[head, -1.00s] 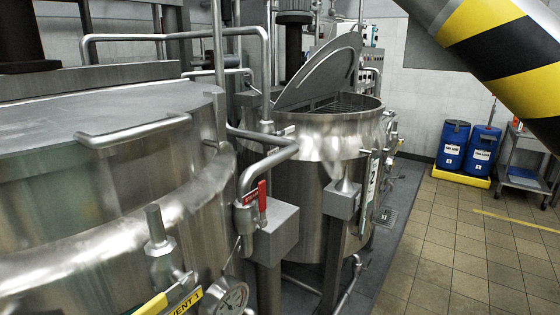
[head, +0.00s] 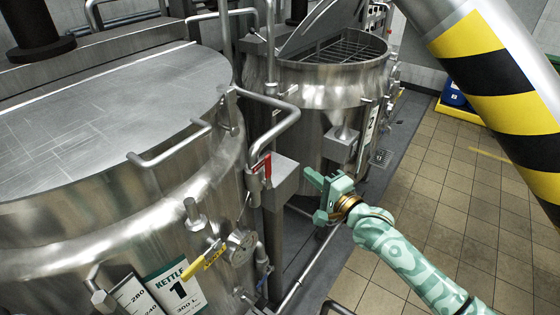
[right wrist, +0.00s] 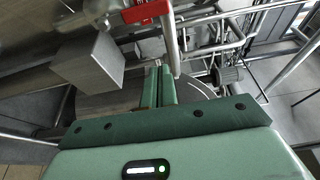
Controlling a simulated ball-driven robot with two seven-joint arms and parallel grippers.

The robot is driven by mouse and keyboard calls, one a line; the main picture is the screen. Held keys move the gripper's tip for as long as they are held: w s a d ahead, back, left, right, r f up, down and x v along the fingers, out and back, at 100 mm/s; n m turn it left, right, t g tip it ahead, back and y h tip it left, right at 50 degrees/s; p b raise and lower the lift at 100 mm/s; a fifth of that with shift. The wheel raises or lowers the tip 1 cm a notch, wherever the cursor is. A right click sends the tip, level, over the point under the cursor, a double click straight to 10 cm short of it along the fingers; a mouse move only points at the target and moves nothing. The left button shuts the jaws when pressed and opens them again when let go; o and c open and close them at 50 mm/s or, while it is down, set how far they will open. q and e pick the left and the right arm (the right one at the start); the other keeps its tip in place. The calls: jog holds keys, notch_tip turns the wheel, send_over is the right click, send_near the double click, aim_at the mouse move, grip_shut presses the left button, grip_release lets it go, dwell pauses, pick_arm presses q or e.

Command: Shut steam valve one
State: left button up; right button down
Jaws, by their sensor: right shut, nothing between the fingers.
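The red-handled valve (head: 267,168) sits on the pipe beside kettle one (head: 130,110), left of a grey box (head: 287,178). My right gripper (head: 311,178) is shut and empty, to the right of the valve and box, apart from both. My left gripper is not in view.
A yellow-handled valve (head: 209,257) and a gauge (head: 240,246) are on the front of kettle one. A bent steel pipe (head: 275,130) stands above the red valve. A second kettle (head: 315,85) stands behind. Tiled floor (head: 440,160) at the right is open.

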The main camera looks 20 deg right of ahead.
aim_at(268, 173)
jog(key=x, duration=1)
jog(key=s+a+p, duration=0.1)
jog(key=s+a, duration=0.1)
jog(key=a, duration=0.1)
jog(key=shift+s+a+p, duration=0.1)
jog(key=shift+s+p, duration=0.2)
jog(key=shift+p, duration=0.05)
jog(key=shift+w, duration=0.1)
